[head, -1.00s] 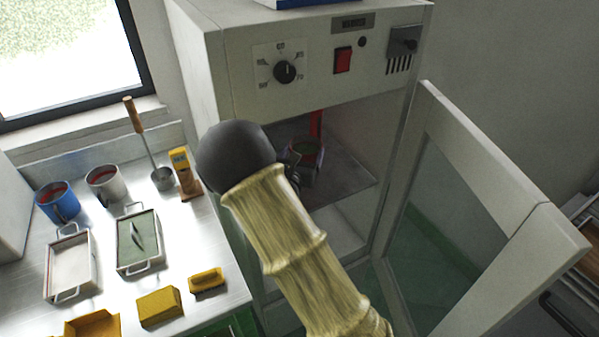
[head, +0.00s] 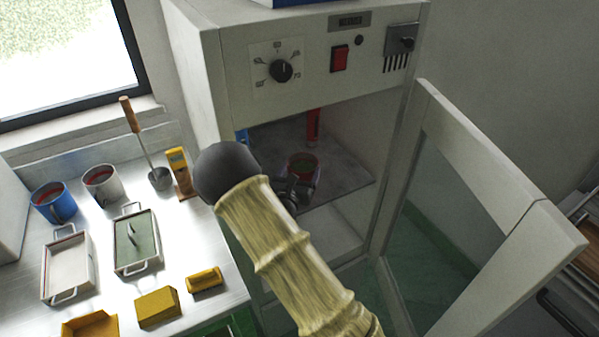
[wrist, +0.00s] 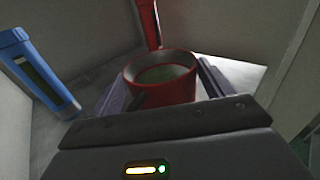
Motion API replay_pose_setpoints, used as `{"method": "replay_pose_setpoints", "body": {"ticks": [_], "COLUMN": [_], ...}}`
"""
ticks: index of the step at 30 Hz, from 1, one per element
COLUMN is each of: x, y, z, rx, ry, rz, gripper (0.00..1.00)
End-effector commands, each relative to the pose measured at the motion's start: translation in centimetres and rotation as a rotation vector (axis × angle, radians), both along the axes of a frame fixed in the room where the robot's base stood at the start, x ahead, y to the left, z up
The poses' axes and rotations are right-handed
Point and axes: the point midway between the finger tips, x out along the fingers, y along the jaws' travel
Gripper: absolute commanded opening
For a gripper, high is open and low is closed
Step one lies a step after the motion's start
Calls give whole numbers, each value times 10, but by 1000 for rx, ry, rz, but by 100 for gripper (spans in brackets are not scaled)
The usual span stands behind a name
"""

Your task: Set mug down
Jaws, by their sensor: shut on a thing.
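A red mug (head: 303,165) with green content is inside the open white cabinet. In the wrist view the red mug (wrist: 160,80) is upright between the two dark fingers of my gripper (wrist: 165,93). My gripper (head: 297,187) also shows in the head view, partly hidden behind my arm, and is shut on the mug. The cabinet's grey floor (head: 345,182) lies under and around the mug. I cannot tell whether the mug's base touches it, as the gripper body hides the base.
A blue device (wrist: 38,70) with a dark display stands left of the mug, and a red upright object (wrist: 149,22) is behind it. The cabinet door (head: 470,215) stands open at right. Other mugs, trays and yellow blocks are on the metal table (head: 185,235).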

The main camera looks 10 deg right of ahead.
Motion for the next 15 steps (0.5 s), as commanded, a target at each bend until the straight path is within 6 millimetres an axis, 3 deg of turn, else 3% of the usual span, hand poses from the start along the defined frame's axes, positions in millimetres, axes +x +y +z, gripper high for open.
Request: {"method": "replay_pose_setpoints", "body": {"ticks": [8, 9, 11, 15], "x": [0, 0, 0, 0], "y": [0, 0, 0, 0], "z": [-2, -2, -2, -2], "rx": [0, 0, 0, 0], "ry": [-3, 0, 0, 0], "rz": [0, 0, 0, 1], "gripper": [42, 88, 100, 100]}}
